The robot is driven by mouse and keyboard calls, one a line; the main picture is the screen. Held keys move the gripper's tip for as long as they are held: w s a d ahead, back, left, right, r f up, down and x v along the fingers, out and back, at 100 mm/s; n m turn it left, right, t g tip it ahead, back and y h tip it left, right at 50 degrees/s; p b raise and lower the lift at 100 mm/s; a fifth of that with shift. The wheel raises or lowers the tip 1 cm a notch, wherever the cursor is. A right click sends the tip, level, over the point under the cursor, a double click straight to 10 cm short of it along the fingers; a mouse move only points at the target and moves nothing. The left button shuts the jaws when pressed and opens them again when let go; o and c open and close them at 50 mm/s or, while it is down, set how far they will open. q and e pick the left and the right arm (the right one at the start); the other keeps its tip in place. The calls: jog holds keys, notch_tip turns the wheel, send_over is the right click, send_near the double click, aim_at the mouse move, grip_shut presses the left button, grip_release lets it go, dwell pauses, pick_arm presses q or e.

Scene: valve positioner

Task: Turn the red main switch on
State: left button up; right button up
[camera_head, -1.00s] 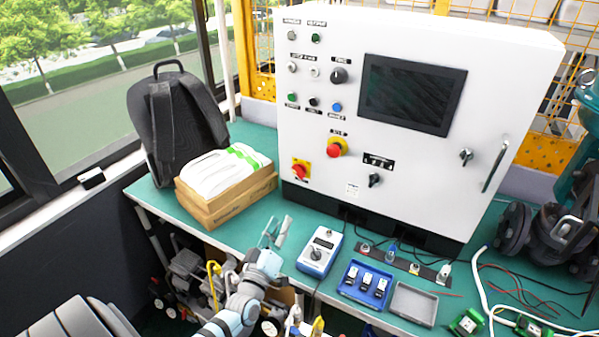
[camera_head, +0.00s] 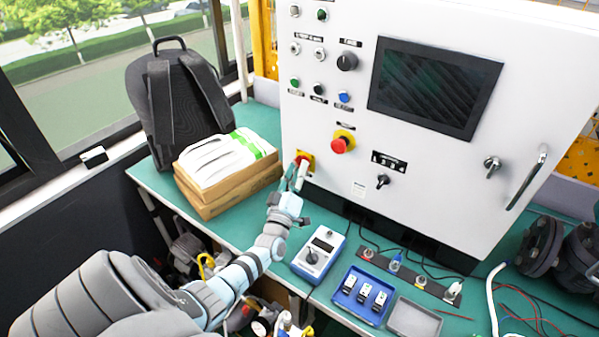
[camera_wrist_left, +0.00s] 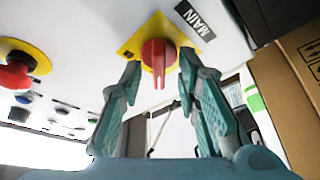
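The red main switch (camera_wrist_left: 159,53) is a round knob with a ridge handle on a yellow plate (camera_wrist_left: 128,47), next to a black "MAIN" label (camera_wrist_left: 195,17). In the head view its yellow plate (camera_head: 306,155) shows low on the left of the white cabinet, with the knob mostly hidden by my gripper. My left gripper (camera_head: 294,172) is at the switch. In the left wrist view its teal fingers (camera_wrist_left: 161,68) are apart, one on each side of the knob, with narrow gaps. Whether they touch it is hard to tell. My right gripper is not in view.
A red emergency button (camera_head: 340,143) sticks out of the cabinet (camera_head: 420,160) right of the switch. A cardboard box (camera_head: 225,183) with white packs stands close by on the left. A blue meter (camera_head: 319,254) and a blue tray (camera_head: 363,295) lie on the green table below.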

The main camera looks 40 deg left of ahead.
pick_arm(q)
jog(key=shift+w, duration=0.3)
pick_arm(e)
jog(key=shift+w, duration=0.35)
pick_arm(q)
jog(key=shift+s, duration=0.1)
grip_shut()
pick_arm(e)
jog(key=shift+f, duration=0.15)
pick_arm(q)
jog(key=m+h+b, duration=0.3)
jog(key=m+h, duration=0.1)
jog(key=m, duration=0.4)
jog(key=m+h+b, duration=0.2)
jog(key=m+h, duration=0.2)
jog(key=m, duration=0.4)
jog(key=a+m+t+h+b, duration=0.1)
jog(key=m+h+b, duration=0.2)
jog(key=m, duration=0.6)
jog(key=shift+h+b, duration=0.3)
jog(key=shift+h, duration=0.1)
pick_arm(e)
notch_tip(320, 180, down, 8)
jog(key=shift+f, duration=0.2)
pick_arm(q)
jog(key=shift+m, duration=0.3)
grip_release()
jog(key=shift+a, duration=0.1)
